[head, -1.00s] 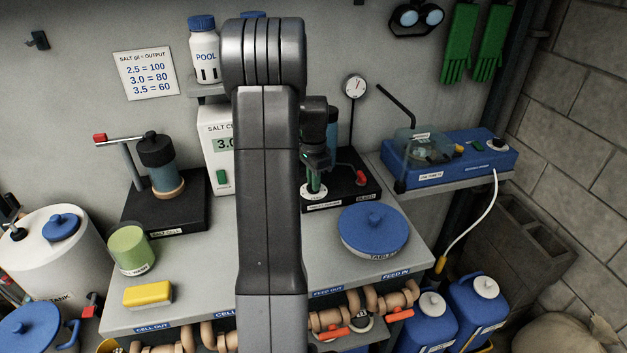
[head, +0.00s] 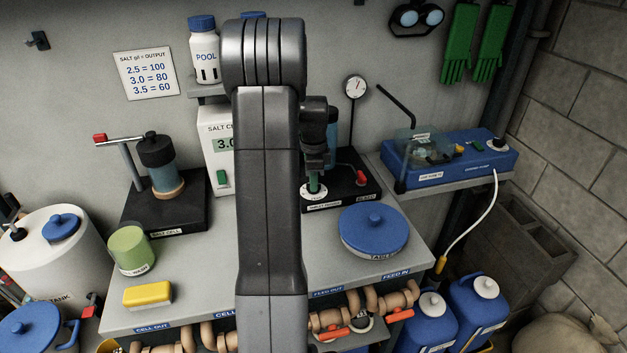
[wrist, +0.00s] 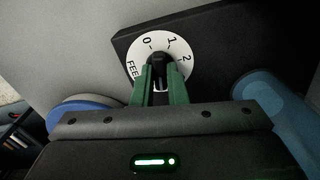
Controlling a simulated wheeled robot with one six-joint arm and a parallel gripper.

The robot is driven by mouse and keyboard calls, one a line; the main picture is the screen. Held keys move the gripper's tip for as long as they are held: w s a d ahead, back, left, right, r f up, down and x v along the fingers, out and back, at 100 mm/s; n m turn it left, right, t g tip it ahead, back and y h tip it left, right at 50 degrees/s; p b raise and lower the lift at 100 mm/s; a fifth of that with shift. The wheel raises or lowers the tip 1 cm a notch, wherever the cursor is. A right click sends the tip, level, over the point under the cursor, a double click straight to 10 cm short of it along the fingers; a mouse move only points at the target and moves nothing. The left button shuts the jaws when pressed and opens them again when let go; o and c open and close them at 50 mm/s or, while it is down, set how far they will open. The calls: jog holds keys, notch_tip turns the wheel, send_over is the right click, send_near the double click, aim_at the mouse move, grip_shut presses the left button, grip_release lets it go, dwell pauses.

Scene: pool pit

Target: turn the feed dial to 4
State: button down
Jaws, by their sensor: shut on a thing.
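The feed dial is a white disc marked FEED, 0, 1 and 2 in the wrist view (wrist: 138,54), with a black knob (wrist: 157,62) at its middle. My gripper (wrist: 158,80) has its green fingers shut on the knob, one on each side. The fingers and gripper body hide the lower part of the dial, and no 4 shows. I cannot tell exactly which number the knob points to. In the head view my gripper (head: 315,181) comes down onto the dial (head: 312,194) on the black feeder base (head: 345,195).
A blue lidded tub (head: 373,228) stands in front of the feeder. The white salt cell controller (head: 217,130) is to the left, partly behind my arm. A blue pump unit (head: 460,165) stands at the right.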

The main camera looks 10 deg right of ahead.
jog(key=shift+r, duration=0.15)
jog(key=c, duration=1.4)
grip_release()
jog(key=shift+c, duration=0.2)
notch_tip(320, 180, up, 14)
jog(key=shift+f+b, duration=0.2)
jog(key=shift+b, duration=0.15)
notch_tip(320, 180, down, 14)
jog(key=shift+r+p, duration=0.1)
jog(key=shift+p, duration=0.25)
